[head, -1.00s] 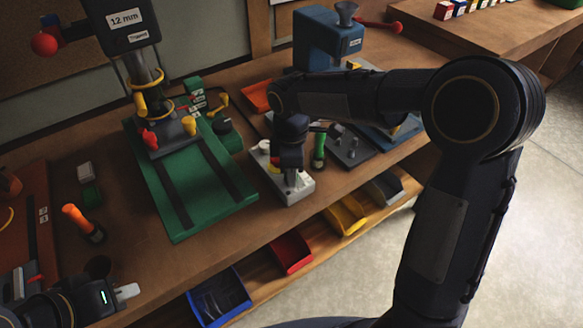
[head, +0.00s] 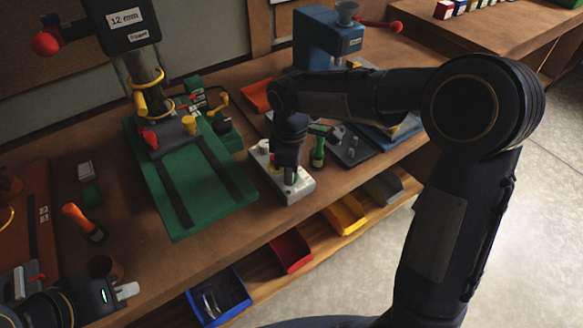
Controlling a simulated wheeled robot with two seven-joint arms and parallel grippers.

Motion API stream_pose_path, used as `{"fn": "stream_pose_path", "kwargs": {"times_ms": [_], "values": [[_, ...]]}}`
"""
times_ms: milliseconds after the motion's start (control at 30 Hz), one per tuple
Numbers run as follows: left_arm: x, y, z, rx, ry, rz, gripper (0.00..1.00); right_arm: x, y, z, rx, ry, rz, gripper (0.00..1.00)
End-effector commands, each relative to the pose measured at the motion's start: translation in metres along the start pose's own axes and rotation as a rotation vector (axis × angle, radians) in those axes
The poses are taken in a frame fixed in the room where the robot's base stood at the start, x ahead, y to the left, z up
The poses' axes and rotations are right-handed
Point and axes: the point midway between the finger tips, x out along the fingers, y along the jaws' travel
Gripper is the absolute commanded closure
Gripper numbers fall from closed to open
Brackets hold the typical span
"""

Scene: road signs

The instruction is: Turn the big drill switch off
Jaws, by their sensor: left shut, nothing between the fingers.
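The big drill is a green drill press with a dark head (head: 122,20) labelled 12 mm and a green base (head: 205,205) at the left of the bench. A pale grey box (head: 298,191) with coloured controls sits to the right of the base and looks like a switch box. My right gripper (head: 290,178) points down over the box, its fingertips at or very near the top face. The gripper hides part of the controls, and I cannot tell contact or finger opening. My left gripper (head: 126,291) is shut and empty at the lower left, away from the drill.
A blue drill press (head: 330,35) stands behind my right arm. A green-handled tool (head: 318,152) stands close right of the box. An orange-handled tool (head: 80,218) lies at the left. Blue (head: 220,300), red (head: 291,253) and yellow (head: 345,215) bins sit below the bench edge.

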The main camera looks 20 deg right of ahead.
Motion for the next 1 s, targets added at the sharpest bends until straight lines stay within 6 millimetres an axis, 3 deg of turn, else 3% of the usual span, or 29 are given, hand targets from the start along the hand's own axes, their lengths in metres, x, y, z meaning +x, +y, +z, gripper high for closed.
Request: {"fn": "stream_pose_path", "kwargs": {"times_ms": [367, 800, 1000], "values": [[0.0, 0.0, 0.0, 0.0, 0.0, 0.0, 1.0, -0.004, 0.0, 0.0, -0.002, 0.0, 0.0, 0.6], [0.001, 0.0, 0.0, 0.0, 0.0, 0.0, 1.0, -0.07, 0.0, -0.001, -0.001, 0.002, 0.002, 0.6], [0.001, 0.0, 0.0, 0.0, 0.0, 0.0, 1.0, -0.078, 0.0, 0.0, -0.002, 0.0, 0.0, 0.6]]}}
